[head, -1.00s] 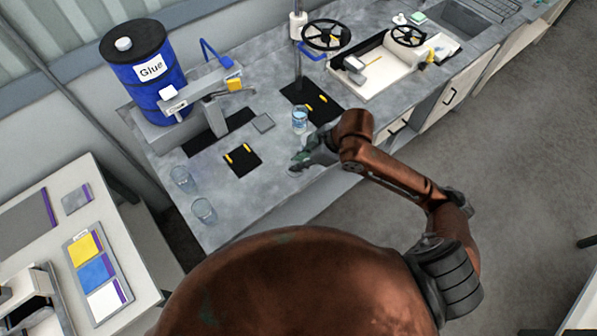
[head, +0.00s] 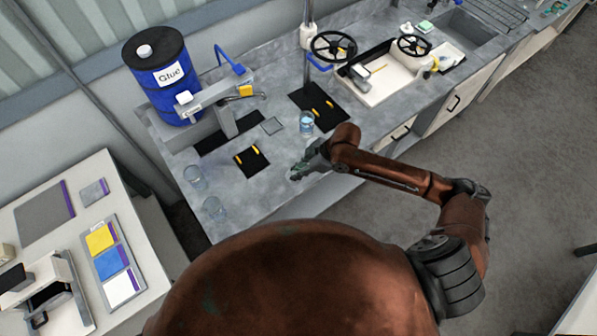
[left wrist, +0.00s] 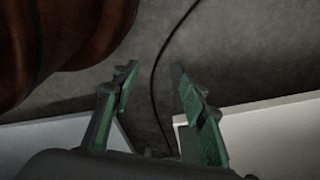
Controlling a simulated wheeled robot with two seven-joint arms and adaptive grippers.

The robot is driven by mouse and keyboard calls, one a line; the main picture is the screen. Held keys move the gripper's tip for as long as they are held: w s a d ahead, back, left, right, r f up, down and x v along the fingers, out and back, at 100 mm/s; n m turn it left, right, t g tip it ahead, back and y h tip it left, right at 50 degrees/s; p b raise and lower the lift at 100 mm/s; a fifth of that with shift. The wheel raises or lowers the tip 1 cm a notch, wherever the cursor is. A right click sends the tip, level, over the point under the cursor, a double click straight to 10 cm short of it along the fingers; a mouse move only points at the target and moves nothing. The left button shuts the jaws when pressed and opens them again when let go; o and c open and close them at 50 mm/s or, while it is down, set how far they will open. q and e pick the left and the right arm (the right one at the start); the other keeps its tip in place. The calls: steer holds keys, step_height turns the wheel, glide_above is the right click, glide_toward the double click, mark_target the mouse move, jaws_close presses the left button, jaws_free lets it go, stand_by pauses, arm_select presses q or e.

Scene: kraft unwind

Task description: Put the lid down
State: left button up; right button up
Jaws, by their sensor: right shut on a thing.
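My right gripper (head: 300,170) is low over the front part of the grey counter. It is shut on a small pale thing (head: 294,176), probably the lid, which is mostly hidden by the fingers. I cannot tell whether that thing touches the counter. A clear glass jar (head: 306,124) with bluish contents stands upright behind the gripper, apart from it. My left gripper (left wrist: 153,75) shows only in the left wrist view, with its green-padded fingers apart and nothing between them.
A black mat with yellow strips (head: 251,161) lies left of the right gripper. Two empty glasses (head: 205,193) stand near the counter's left end. A blue glue drum (head: 160,75) and a dispenser arm (head: 217,96) stand behind. Bare counter lies between mat and gripper.

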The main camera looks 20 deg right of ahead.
steer(key=w+f, duration=0.1)
steer(key=w+d+f, duration=0.1)
steer(key=f, duration=0.1)
steer(key=shift+w+d+f, duration=0.1)
steer(key=shift+w+f, duration=0.05)
steer(key=shift+w, duration=0.15)
step_height(320, 180, down, 3)
steer(key=shift+w+p, duration=0.1)
steer(key=shift+p, duration=0.5)
arm_select(q)
steer(key=shift+s+r, duration=0.6)
arm_select(e)
steer(key=shift+f, duration=0.2)
steer(key=o, duration=0.4)
steer(key=shift+f, duration=0.15)
steer(key=shift+c, duration=0.2)
steer(key=shift+o, duration=1)
arm_select(q)
steer(key=shift+s+f+b, duration=0.1)
steer(key=shift+f+b, duration=0.4)
arm_select(e)
steer(key=v, duration=1.2)
steer(key=shift+r, duration=0.2)
